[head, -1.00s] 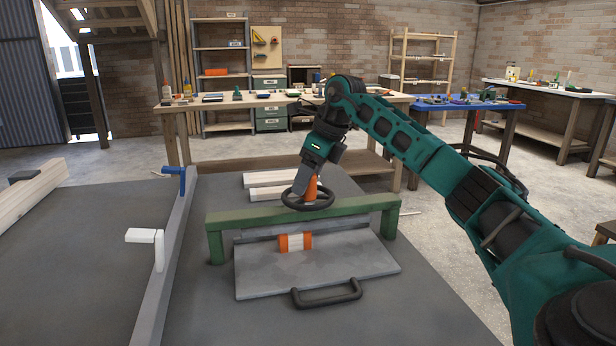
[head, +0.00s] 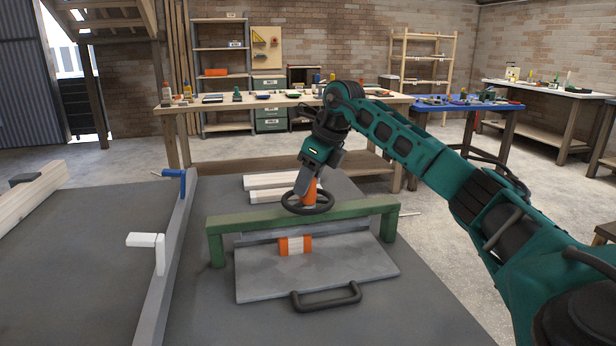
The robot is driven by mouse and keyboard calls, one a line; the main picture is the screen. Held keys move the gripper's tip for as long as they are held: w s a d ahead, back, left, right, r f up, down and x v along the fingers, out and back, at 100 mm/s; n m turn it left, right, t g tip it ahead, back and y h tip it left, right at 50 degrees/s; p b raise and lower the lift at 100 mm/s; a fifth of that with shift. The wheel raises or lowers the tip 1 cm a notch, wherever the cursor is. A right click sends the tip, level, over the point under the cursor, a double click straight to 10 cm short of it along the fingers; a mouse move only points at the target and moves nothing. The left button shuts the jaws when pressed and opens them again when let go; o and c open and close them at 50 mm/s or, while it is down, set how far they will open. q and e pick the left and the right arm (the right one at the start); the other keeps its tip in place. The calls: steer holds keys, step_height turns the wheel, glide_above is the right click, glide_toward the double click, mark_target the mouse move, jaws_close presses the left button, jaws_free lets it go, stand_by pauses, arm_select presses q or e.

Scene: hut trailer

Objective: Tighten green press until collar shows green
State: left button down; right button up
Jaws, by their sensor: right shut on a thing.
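The green press (head: 350,215) is a green bridge frame standing over a grey plate (head: 325,272) with a black front handle (head: 327,297). A black handwheel (head: 323,207) with an orange hub (head: 310,188) sits on top of the frame. Below the crossbar, an orange and white banded collar (head: 295,246) shows; I see no green on it. My right gripper (head: 304,186) reaches down from above and is shut on the handwheel's orange hub. Its fingertips are partly hidden against the hub. My left gripper is not in view.
A grey rail with a blue handle (head: 176,180) and a white lever (head: 147,240) stands left of the press. Pale wooden planks (head: 282,187) lie behind the press. A long workbench (head: 240,105) with tools stands farther back. The grey tabletop left of the rail is mostly clear.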

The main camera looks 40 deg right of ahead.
steer(key=shift+r+m+h+p, duration=0.25)
steer(key=shift+m+h+p, duration=0.15)
steer(key=shift+m+p, duration=0.75)
steer(key=m+h+p, duration=0.1)
steer(key=m+p, duration=0.1)
steer(key=m, duration=0.1)
steer(key=shift+m+p, duration=0.25)
steer(key=shift+p, duration=0.1)
steer(key=m+h+p, duration=0.1)
steer(key=m, duration=0.2)
steer(key=shift+f+h+p, duration=0.1)
steer(key=shift+h+p, duration=0.2)
steer(key=shift+h, duration=0.1)
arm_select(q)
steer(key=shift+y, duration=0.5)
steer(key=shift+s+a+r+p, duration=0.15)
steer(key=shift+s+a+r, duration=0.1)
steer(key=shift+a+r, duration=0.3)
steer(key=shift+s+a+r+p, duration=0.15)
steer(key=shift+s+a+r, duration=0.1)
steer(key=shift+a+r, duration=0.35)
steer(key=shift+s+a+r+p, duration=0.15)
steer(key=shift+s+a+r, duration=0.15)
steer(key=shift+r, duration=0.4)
arm_select(e)
steer(key=shift+m+g+h, duration=0.3)
steer(key=shift+m+h, duration=0.1)
steer(key=shift+m, duration=1.1)
steer(key=o, duration=1)
steer(key=shift+f, duration=0.1)
